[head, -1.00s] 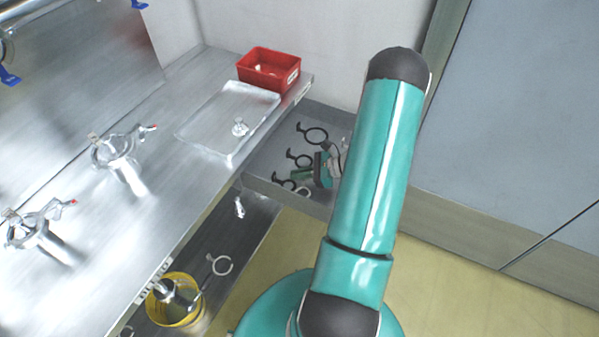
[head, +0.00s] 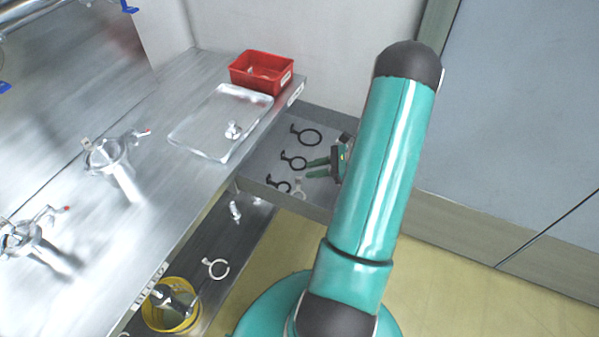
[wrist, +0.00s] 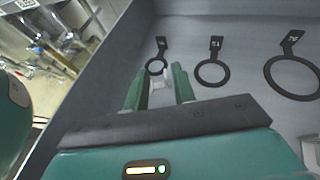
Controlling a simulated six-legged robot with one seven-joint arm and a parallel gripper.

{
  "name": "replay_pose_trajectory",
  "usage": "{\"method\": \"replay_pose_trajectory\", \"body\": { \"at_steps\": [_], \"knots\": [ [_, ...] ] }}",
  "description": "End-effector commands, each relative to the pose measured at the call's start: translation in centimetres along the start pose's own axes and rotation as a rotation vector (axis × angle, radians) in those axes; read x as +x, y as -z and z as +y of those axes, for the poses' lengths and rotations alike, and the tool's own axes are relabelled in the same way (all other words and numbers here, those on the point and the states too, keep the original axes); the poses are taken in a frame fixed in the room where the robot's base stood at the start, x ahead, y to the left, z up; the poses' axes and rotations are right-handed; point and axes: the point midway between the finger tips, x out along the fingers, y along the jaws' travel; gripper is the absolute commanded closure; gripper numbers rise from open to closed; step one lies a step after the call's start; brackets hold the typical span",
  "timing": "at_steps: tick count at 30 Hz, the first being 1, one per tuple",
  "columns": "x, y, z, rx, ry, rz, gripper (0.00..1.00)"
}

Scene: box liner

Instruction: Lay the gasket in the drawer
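The open grey drawer (head: 315,204) holds black gaskets in a row: a large one (head: 309,137), a middle one (head: 294,162) and a small one (head: 280,184). They also show in the wrist view as large (wrist: 292,76), middle (wrist: 213,72) and small (wrist: 156,66). A white gasket (head: 299,188) lies in the drawer beside the small black one. My gripper (head: 309,168) is low over the drawer, with its green fingers apart. In the wrist view, my gripper (wrist: 158,70) has a whitish piece between the fingers; contact cannot be told.
A steel bench (head: 75,215) runs along the left with metal fittings on it. On the lower shelf are another white ring (head: 217,268) and a yellow bucket (head: 171,305).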

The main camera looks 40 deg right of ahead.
Motion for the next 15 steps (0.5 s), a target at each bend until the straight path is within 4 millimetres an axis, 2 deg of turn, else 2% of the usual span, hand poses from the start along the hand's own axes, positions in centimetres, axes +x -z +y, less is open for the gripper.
{"method": "replay_pose_trajectory", "body": {
  "at_steps": [1, 6, 10, 15],
  "knots": [
    [-1.2, 0.1, -0.1, -0.001, 0.004, 0.003, 0.74],
    [-3.9, 0.0, 0.0, 0.0, 0.002, 0.001, 0.74],
    [-4.8, 0.0, 0.0, 0.001, 0.001, 0.001, 0.74],
    [-5.0, 0.0, 0.0, 0.0, -0.001, 0.001, 0.74]
  ]
}}
